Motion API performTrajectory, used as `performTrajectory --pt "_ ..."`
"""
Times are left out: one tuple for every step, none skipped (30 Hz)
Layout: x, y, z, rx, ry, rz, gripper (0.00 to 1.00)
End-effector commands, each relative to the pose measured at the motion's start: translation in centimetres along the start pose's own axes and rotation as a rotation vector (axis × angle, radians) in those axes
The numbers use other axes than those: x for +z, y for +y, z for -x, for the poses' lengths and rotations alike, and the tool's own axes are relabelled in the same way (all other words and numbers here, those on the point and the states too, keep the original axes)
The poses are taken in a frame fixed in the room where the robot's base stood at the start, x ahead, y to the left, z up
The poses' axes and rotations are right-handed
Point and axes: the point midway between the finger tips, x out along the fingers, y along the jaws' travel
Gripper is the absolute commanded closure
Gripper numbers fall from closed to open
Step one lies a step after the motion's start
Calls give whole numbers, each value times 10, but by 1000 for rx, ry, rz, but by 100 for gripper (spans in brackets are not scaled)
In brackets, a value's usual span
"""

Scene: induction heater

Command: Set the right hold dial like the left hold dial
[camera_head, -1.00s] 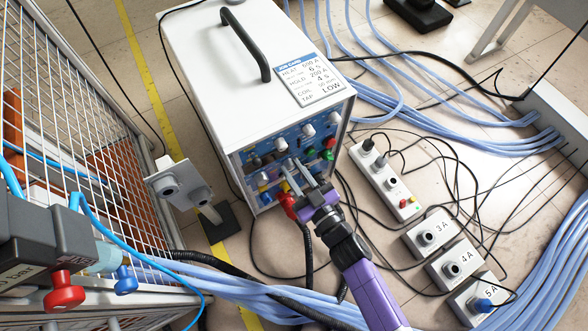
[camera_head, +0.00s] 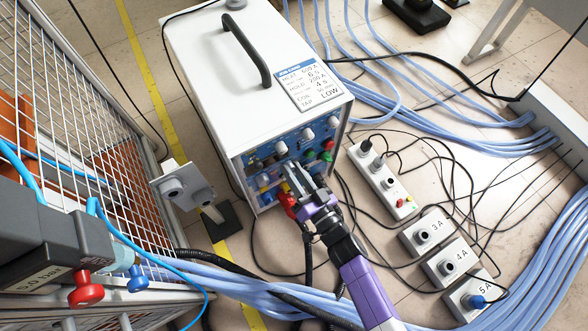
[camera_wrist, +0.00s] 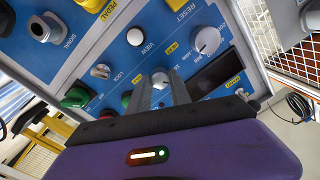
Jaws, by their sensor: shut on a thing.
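The white heater cabinet (camera_head: 215,75) has a blue front panel (camera_head: 262,160) with several pale dials. Pale dials (camera_head: 307,133) stand along its upper part. My gripper (camera_head: 292,170) reaches the panel from the lower right. In the wrist view, its two grey fingers (camera_wrist: 161,94) are shut on a small grey dial (camera_wrist: 160,77), whose pointer is mostly hidden. A larger white dial (camera_wrist: 207,40) with a printed scale sits up and right of it, clear of the fingers. I cannot read which dials are the left and right hold dials.
In the wrist view, a dark display (camera_wrist: 215,73), a green button (camera_wrist: 76,97) and a white button (camera_wrist: 135,37) are near the fingers. A red plug (camera_head: 288,203) hangs under my gripper. A settings card (camera_head: 308,87) lies on top. A power strip (camera_head: 385,180) and cables cover the floor.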

Motion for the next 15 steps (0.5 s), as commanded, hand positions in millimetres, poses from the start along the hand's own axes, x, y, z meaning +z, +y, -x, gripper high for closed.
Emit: performTrajectory --pt "-1 0 0 1 1 -33 100" --pt "0 0 0 1 1 -53 100" --pt "0 0 0 1 2 -78 100" --pt "-1 1 0 1 3 -96 100" --pt "-1 1 1 1 4 -112 100" --pt "-1 1 1 1 5 -132 100" --pt "0 1 1 1 5 -146 100" --pt "0 1 1 1 6 -159 100" --pt "0 0 1 0 6 -174 100" --pt "0 0 1 0 6 -185 100" --pt "0 0 0 0 6 -194 100" --pt "0 0 0 0 6 -204 100" --pt "0 0 0 0 7 -211 100" --pt "0 0 0 0 7 -217 100" --pt "0 1 0 0 7 -224 100"
